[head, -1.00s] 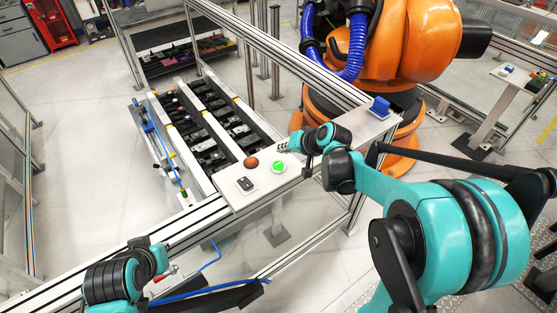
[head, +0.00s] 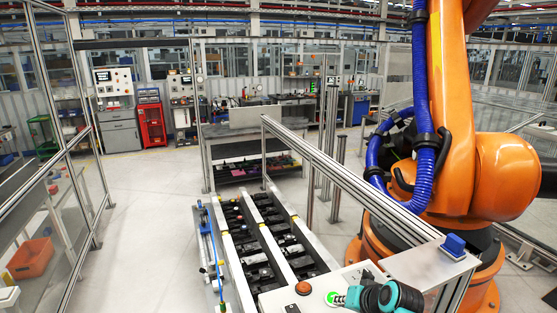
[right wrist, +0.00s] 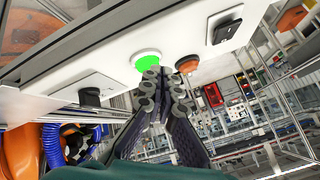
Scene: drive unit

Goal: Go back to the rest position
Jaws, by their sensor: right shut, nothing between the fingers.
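My right gripper (head: 350,298) shows at the bottom of the head view, over the white control panel (head: 322,280). Its fingers are shut and empty, with the tips close to the lit green button (head: 335,299). In the right wrist view the shut fingers (right wrist: 164,82) point up towards the panel, and their tips overlap the edge of the green button (right wrist: 147,57). I cannot tell whether they touch it. My left gripper is out of view.
An orange-red button (head: 303,288) sits on the panel beside the green one; a black switch (right wrist: 226,25) shows in the wrist view. A metal rail (head: 350,185) and a large orange robot arm (head: 455,160) stand beyond. Open floor lies left of the conveyor (head: 255,240).

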